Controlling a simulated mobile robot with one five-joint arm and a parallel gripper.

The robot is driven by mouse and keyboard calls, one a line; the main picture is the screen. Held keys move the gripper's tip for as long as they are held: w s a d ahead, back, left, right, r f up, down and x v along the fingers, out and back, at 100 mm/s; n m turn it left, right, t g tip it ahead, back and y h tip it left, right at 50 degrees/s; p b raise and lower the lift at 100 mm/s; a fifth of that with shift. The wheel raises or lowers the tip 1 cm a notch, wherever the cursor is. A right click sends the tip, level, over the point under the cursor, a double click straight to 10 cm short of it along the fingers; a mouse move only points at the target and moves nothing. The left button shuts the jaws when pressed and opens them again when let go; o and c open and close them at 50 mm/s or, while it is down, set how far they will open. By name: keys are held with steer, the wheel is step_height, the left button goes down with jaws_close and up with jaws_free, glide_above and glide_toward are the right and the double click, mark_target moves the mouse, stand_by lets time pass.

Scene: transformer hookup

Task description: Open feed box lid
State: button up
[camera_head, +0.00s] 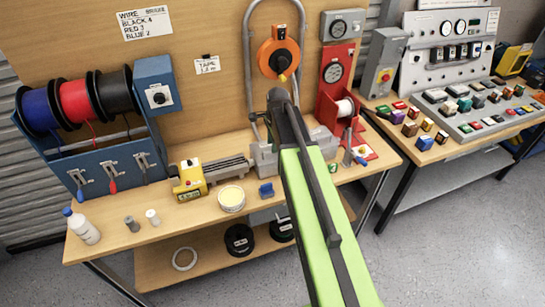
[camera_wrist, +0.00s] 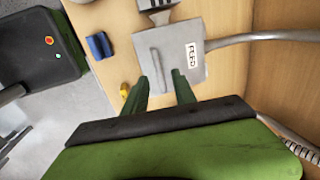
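The feed box is a grey box with a flat lid (camera_wrist: 180,52), labelled FEED, in the upper middle of the wrist view. The lid looks closed and has a thin raised ridge (camera_wrist: 158,68). My gripper (camera_wrist: 161,76) is open, its two dark green fingers apart and pointing at the lid, with the ridge's near end between them. Whether the fingers touch the lid cannot be told. In the head view the grey feed box (camera_head: 264,160) stands at the bench's middle, partly covered by my green arm, which hides my gripper.
A grey bent tube (camera_wrist: 265,37) runs from the box. A blue block (camera_wrist: 99,46) and a small yellow item (camera_wrist: 124,89) lie nearby. An orange reel (camera_head: 279,57) hangs behind, a red stand (camera_head: 331,105) is right. The bench's front left holds a white bottle (camera_head: 82,226).

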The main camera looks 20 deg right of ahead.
steer(key=shift+w+f+b, duration=0.25)
steer(key=shift+f+b, duration=0.25)
steer(key=shift+f, duration=0.6)
steer(key=shift+r, duration=0.1)
steer(key=shift+c, duration=0.2)
jaws_close()
